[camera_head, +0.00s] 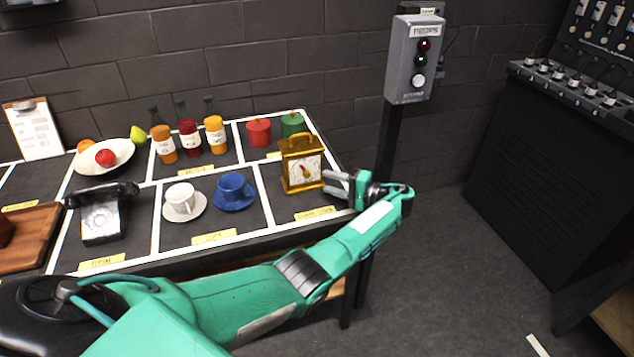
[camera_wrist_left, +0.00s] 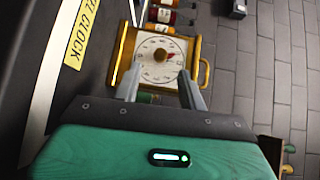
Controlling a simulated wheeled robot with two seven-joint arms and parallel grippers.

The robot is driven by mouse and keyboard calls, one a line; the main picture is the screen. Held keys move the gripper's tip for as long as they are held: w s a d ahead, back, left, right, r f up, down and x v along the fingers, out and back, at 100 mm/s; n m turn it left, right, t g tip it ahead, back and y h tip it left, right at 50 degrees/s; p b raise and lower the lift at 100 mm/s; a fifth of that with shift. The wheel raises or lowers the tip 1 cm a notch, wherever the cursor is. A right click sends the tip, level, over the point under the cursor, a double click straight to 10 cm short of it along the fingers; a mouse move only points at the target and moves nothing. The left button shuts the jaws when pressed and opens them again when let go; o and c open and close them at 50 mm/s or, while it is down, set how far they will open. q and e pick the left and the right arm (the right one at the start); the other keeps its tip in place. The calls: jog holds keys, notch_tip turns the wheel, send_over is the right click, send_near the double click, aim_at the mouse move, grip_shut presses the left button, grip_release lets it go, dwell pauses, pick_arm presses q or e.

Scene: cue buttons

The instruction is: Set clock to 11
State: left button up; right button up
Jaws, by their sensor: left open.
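The clock (camera_head: 301,164) is a golden box with a top handle and a white round dial. It stands at the right end of the table, behind a yellow label. In the left wrist view the clock (camera_wrist_left: 121,62) shows its dial and a red pointer near the dial's centre; I cannot read the hour it marks. My left gripper (camera_head: 325,182) is at the clock's right front side. In the left wrist view its two fingers (camera_wrist_left: 161,85) are apart, in front of the dial, with nothing between them. My right gripper is in neither view.
The table holds a blue cup (camera_head: 232,188), a white cup (camera_head: 181,199), a black telephone (camera_head: 102,214), several bottles, red and green canisters (camera_head: 259,132) and a fruit bowl (camera_head: 121,152). A grey button box (camera_head: 413,58) stands on a post behind my left gripper. Open floor lies right.

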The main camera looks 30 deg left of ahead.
pick_arm(q)
jog(key=d, duration=0.2)
jog(key=d+b, duration=0.1)
jog(key=d, duration=0.3)
jog(key=shift+w+d+r+b, duration=0.1)
jog(key=shift+w+b, duration=0.15)
jog(key=shift+b, duration=0.05)
jog(key=shift+d+r, duration=0.1)
jog(key=shift+d, duration=0.3)
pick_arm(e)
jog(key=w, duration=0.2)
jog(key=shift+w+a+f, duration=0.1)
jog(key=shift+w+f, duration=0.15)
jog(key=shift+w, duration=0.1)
